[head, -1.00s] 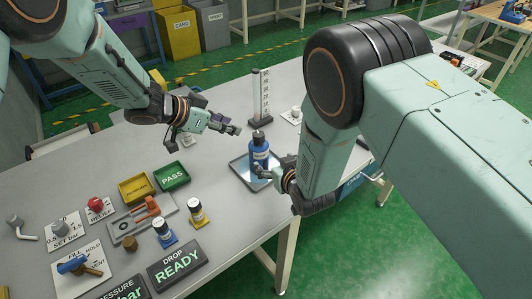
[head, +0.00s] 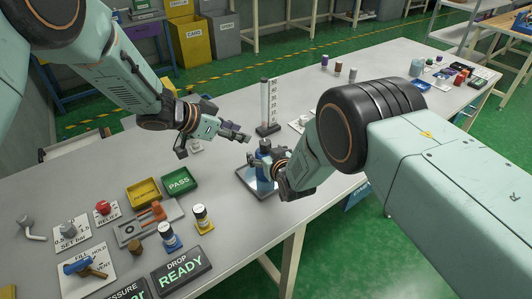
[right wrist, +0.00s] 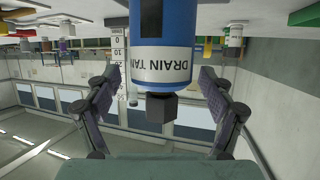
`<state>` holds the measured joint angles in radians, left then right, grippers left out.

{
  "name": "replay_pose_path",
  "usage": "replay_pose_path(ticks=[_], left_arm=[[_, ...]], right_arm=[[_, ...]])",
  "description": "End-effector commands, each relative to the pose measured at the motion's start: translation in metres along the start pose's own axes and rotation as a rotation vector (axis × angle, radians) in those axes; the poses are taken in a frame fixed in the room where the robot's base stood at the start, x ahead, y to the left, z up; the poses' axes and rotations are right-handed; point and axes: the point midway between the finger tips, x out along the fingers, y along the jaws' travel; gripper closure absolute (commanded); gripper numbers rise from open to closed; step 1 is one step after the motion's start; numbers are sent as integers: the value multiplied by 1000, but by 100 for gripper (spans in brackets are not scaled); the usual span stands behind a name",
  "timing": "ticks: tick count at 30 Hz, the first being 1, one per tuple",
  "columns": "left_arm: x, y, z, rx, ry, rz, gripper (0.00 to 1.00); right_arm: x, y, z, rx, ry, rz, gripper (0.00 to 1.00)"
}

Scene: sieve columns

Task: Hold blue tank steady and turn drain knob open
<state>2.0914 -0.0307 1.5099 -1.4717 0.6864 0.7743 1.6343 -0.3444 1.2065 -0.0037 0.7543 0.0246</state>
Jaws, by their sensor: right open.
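The blue tank (head: 262,172) stands upright on a tray (head: 246,181), partly hidden by my right gripper. In the right wrist view, which is upside down, the tank (right wrist: 164,32) bears a white label reading "DRAIN TAN", cut off at its edge. A dark square-sided piece (right wrist: 161,107) sits on its end; I cannot tell whether it is the drain knob. My right gripper (head: 267,159) is open at the tank, its fingers (right wrist: 160,100) on either side of the dark piece and apart from it. My left gripper (head: 243,136) hangs above the table, left of the tank; its opening is unclear.
A graduated column (head: 268,103) stands behind the tank. A green PASS tray (head: 180,180), a yellow tray (head: 143,192), small bottles (head: 202,216) and a READY sign (head: 181,272) are to the left. Bare tabletop lies left of the tank's tray.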

Motion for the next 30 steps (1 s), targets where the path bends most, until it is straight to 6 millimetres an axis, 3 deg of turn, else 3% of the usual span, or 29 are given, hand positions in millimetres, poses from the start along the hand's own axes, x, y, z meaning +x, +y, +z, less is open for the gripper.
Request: replay_pose_path(ticks=[13, 30], left_arm=[[0, 0, 0, 0, 0, 0, 62], [0, 0, 0, 0, 0, 0, 62]], right_arm=[[6, 0, 0, 0, 0, 0, 18], [6, 0, 1, 0, -2, 0, 66]])
